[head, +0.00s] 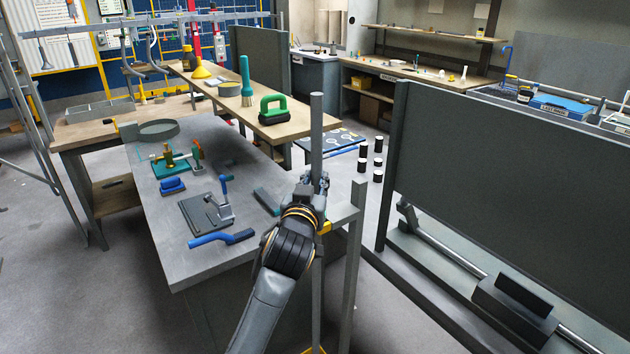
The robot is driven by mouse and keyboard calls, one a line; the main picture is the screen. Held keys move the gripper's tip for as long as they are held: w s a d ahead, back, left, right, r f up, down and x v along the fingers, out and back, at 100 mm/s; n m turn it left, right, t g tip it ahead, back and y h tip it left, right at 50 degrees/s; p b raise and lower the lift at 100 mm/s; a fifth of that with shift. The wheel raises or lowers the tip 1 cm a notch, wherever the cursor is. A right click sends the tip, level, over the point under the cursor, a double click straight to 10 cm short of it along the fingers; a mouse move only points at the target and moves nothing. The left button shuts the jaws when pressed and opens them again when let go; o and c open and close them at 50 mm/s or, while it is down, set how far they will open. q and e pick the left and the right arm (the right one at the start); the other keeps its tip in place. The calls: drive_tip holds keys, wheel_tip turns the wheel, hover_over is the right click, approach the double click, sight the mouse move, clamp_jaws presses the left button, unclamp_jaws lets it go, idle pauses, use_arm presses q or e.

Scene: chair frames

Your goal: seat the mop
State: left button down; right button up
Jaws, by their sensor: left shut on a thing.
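A straight grey pole, which looks like the mop's handle (316,135), stands upright near the middle of the head view. My left gripper (315,184) is shut on it, with the pole's upper part rising above the fingers. A grey stand (352,262) with a crossbar and a yellow clip (325,228) is right beside and below the gripper. A thin upright length continues below the clip, but I cannot tell whether it is the pole or part of the stand. No mop head is visible. My right gripper is not in view.
A grey workbench (190,255) with tools lies to the left. A wooden shelf (290,128) above it holds a brush (246,82) and a green-handled tool (273,108). A large dark panel (500,190) blocks the right. Several black-and-white cylinders (363,152) stand behind the stand.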

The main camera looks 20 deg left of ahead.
use_arm(q)
drive_tip(key=shift+f+b, duration=0.8)
drive_tip(key=shift+f, duration=0.25)
drive_tip(key=c, duration=1.1)
unclamp_jaws()
drive_tip(key=shift+s, duration=0.1)
drive_tip(key=shift+f, duration=0.3)
drive_tip(key=s, duration=0.4)
drive_tip(key=s+d, duration=0.1)
drive_tip(key=s, duration=0.7)
drive_tip(key=shift+d+r, duration=0.25)
